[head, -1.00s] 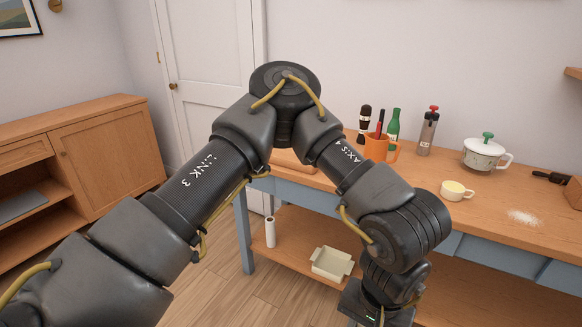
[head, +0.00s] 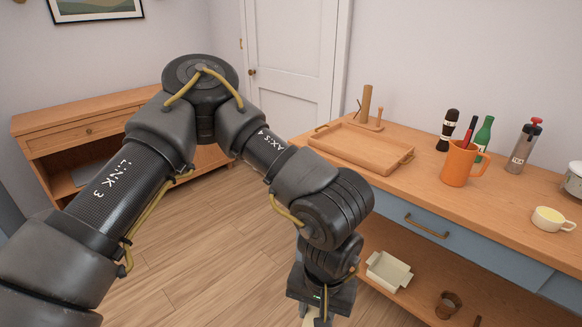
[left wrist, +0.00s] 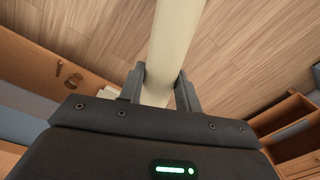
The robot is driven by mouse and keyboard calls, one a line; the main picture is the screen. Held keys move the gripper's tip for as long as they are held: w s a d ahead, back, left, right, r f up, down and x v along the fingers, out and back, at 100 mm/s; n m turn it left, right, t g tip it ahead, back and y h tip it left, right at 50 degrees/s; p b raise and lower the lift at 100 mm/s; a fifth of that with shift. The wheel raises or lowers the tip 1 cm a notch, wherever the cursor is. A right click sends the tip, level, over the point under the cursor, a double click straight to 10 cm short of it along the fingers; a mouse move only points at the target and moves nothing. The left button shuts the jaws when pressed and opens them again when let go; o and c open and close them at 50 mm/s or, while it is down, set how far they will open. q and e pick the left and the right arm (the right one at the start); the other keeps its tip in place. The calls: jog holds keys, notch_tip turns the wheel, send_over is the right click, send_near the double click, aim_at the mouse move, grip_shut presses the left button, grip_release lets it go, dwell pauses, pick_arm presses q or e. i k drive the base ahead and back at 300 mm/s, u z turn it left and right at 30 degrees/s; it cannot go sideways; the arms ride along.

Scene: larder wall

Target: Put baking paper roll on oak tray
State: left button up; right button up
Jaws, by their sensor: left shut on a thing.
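The baking paper roll, a pale cream cylinder (left wrist: 174,40), is held between the two fingers of my left gripper (left wrist: 160,88) in the left wrist view, extending up out of the picture. In the head view my left gripper (head: 316,312) is at the bottom edge, in front of the workbench, with a bit of the roll (head: 310,321) showing beneath it. The oak tray (head: 362,146) lies empty on the left end of the worktop, above and beyond the gripper. My right gripper is not in view.
A wooden upright holder (head: 366,105) stands behind the tray. A cream dish (head: 388,271) sits on the lower shelf.

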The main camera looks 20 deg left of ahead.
aim_at(369, 143)
jog(key=u, duration=1.55)
jog(key=i, duration=4.95)
jog(key=z, duration=4.65)
jog(key=i, duration=0.55)
jog(key=z, duration=0.2)
